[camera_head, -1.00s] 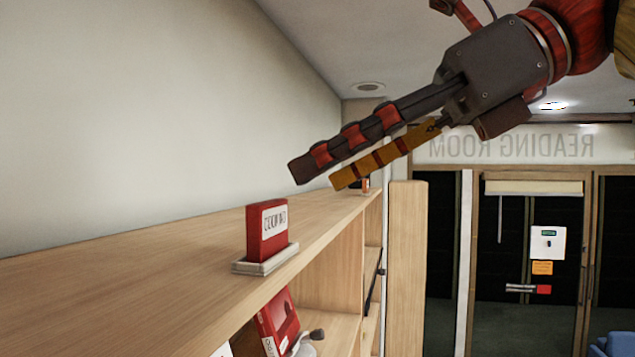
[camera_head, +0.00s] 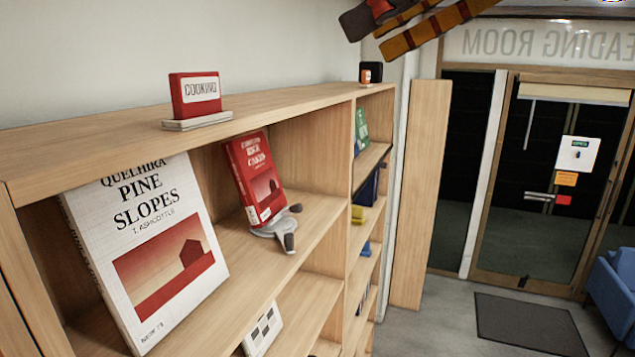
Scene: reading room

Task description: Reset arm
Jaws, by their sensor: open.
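My gripper (camera_head: 374,33) shows only in part at the top of the head view, cut off by the upper edge. Its dark finger and its orange-brown banded finger stand apart, with nothing between them that I can see. It hangs in the air above the far end of the wooden bookshelf (camera_head: 290,107). A red cooking sign (camera_head: 196,94) stands upright in its pale base on the shelf top, to the left of and below the gripper. The gripper does not touch it.
A large white book (camera_head: 150,240) and a red book (camera_head: 254,180) on a stand (camera_head: 278,230) face out on the upper shelf. A small dark box (camera_head: 371,72) sits at the shelf's far end. Open floor with a dark mat (camera_head: 530,322) lies before the glass door (camera_head: 540,190); a blue chair (camera_head: 615,285) stands right.

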